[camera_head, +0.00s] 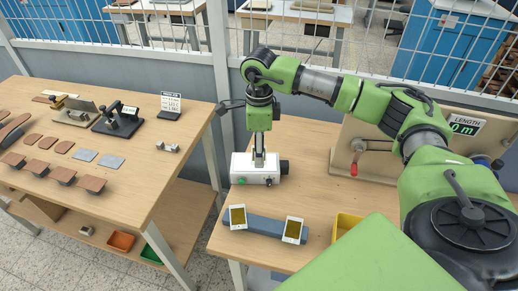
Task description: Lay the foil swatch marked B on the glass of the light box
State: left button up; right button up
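Two gold-faced pieces with white borders, the left one (238,217) and the right one (293,230), rest on a blue-grey bar on the right table. They may be the foil swatches; I cannot read a letter on either. A white box (241,173) with a dark knob on its right side stands behind them and may be the light box. My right gripper (259,163) points down at the top of this box and hides part of it. Its fingers look narrow from here; whether they touch the box or hold anything is unclear. My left gripper is out of view.
A yellow bin (346,222) sits right of the bar, partly hidden by my arm. A board with a red-handled lever and a LENGTH display (465,126) stands behind. The left table (150,185) carries brown pieces, two grey squares and small tools. A gap separates the tables.

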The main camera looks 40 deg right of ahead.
jog(key=shift+f+b, duration=0.5)
jog(key=shift+f, duration=0.3)
jog(key=shift+f+b, duration=1.4)
jog(key=shift+f, duration=0.3)
jog(key=o, duration=0.8)
jog(key=shift+o, duration=0.2)
